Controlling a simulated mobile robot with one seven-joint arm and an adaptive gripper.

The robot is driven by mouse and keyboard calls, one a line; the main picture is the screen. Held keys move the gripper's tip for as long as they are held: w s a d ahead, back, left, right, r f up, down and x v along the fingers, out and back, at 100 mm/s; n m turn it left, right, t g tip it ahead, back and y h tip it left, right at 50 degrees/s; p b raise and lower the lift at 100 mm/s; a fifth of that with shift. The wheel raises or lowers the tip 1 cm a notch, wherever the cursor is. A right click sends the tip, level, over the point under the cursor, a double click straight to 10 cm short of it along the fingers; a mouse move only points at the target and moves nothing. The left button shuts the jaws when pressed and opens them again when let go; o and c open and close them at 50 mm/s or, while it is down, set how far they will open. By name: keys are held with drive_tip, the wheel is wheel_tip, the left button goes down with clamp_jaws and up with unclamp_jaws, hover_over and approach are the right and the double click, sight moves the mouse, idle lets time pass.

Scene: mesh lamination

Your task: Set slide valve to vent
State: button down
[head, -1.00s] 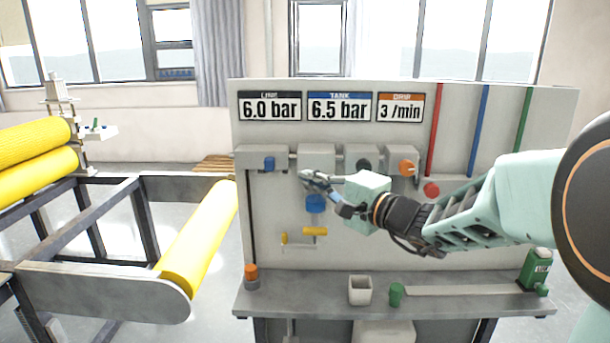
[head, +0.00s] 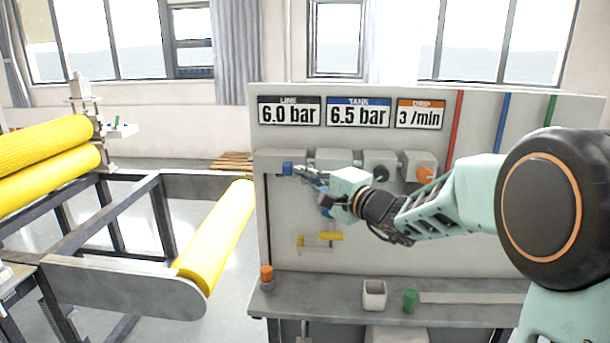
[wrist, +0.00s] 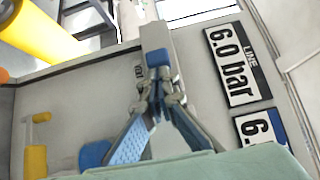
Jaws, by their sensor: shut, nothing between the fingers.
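A blue slider (head: 287,168), apparently the slide valve, sits at the left end of the grey block row on the panel. It also shows in the wrist view (wrist: 158,57), on a grey block just beyond my fingertips. My gripper (head: 299,170) is shut and empty, its tips just right of the slider in the head view. In the wrist view my gripper (wrist: 161,92) has its fingers converging close to the slider; I cannot tell whether they touch it. Small lettering beside the slider is unreadable.
Pressure signs (head: 290,111) are above. An orange knob (head: 425,174) is to the right. A yellow-handled valve (head: 330,237) is below. An orange-capped item (head: 267,273), a white cup (head: 374,293) and a green cup (head: 410,299) stand on the shelf. A yellow roller (head: 217,238) lies left.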

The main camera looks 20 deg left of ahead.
drive_tip(key=s+a+b, duration=0.1)
drive_tip(key=a+b, duration=0.5)
drive_tip(key=b, duration=0.1)
drive_tip(key=shift+s, duration=0.35)
drive_tip(key=shift+a+r, duration=0.1)
drive_tip(key=shift+a, duration=0.05)
